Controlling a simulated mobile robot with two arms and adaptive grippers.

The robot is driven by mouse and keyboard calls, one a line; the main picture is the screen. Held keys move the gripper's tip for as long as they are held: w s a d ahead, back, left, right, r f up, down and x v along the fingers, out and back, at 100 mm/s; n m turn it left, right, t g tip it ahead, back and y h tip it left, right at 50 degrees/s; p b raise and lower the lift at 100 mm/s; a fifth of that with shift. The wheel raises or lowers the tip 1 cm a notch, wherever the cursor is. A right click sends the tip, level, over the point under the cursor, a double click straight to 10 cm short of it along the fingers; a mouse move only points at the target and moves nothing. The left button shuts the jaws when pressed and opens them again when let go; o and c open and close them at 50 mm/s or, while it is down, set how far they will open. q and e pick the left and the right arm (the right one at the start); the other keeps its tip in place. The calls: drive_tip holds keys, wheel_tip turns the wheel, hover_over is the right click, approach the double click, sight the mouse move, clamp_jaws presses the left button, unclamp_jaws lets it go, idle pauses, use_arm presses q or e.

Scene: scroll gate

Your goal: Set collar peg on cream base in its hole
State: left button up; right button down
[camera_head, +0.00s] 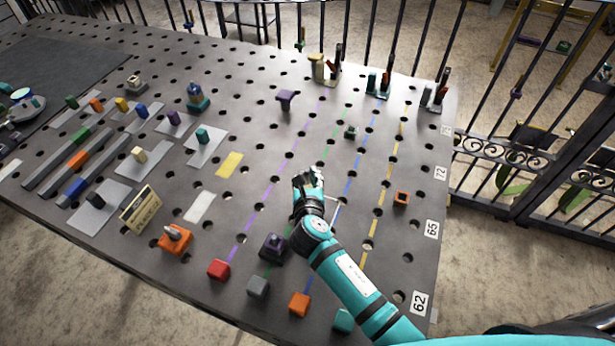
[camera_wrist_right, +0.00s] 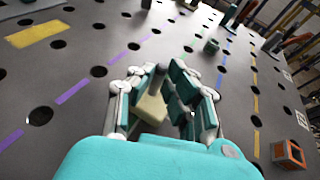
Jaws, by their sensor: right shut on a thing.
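My right gripper (camera_head: 308,186) is over the middle of the grey perforated board (camera_head: 250,118), between the purple and blue dashed lines. In the right wrist view its teal and white fingers (camera_wrist_right: 163,95) are shut on a peg with a cream base (camera_wrist_right: 151,108). A dark grey round shaft (camera_wrist_right: 157,76) shows above the cream part. The lower end of the peg and any hole under it are hidden, so I cannot tell whether it touches the board. My left gripper is not in view.
An orange hollow block (camera_head: 401,198) lies right of the gripper. Several stands hold pieces at the back, including a cream one (camera_head: 318,67). A metal fence (camera_head: 470,130) runs beyond the right edge.

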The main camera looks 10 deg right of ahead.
drive_tip(key=shift+f, duration=0.15)
drive_tip(key=c, duration=1.4)
unclamp_jaws()
drive_tip(key=shift+o, duration=0.8)
drive_tip(key=shift+f, duration=0.15)
drive_tip(key=v, duration=1.2)
